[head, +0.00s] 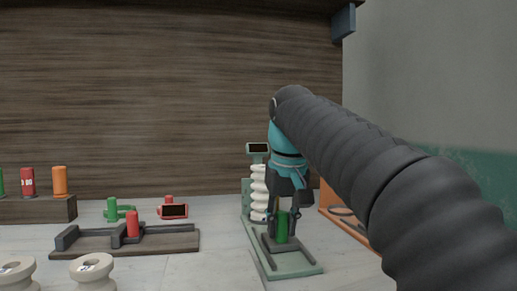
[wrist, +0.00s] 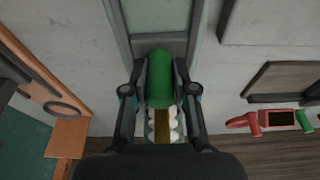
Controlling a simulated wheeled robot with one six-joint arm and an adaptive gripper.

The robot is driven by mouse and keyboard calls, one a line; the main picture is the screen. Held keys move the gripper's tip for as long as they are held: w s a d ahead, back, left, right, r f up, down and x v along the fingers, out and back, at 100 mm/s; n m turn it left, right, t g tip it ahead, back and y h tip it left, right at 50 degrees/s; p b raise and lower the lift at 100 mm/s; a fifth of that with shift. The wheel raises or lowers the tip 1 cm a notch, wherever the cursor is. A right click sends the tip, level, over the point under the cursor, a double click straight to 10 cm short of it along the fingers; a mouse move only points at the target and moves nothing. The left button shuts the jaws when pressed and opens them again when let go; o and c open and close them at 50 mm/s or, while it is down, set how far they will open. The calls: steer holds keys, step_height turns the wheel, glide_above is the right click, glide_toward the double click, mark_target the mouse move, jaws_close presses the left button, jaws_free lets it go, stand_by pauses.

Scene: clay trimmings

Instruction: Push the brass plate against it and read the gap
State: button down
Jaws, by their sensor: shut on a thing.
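My gripper (head: 281,208) is shut on a green upright handle (head: 282,229) that stands on a dark slide in a pale green frame (head: 309,270). In the wrist view my gripper (wrist: 159,92) has one finger on each side of the green handle (wrist: 159,80). A narrow brass-coloured strip (wrist: 162,126), likely the brass plate, shows between white rounded shapes. In the head view a white ribbed column (head: 259,193) stands at the frame's far end, with a dark display (head: 257,148) above it. Whether the strip touches the column cannot be told. No reading is legible.
An orange frame (head: 342,224) is close on the right. To the left are a dark wooden board with a red handle (head: 132,224), a red gauge (head: 173,211) and a green piece (head: 112,208). White spools (head: 92,271) stand front left.

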steer(key=shift+s+d+f, duration=0.1)
steer(key=shift+s, duration=0.2)
jaws_free()
stand_by(0.4)
steer(key=p+v, duration=0.2)
steer(key=w+p+v, duration=0.1)
steer(key=p+v, duration=0.2)
steer(key=shift+r, duration=0.2)
steer(key=shift+w+p+v, duration=0.2)
steer(key=shift+p+v, duration=0.5)
steer(key=shift+v, duration=0.25)
steer(key=shift+w+a, duration=0.1)
steer(key=shift+a, duration=0.15)
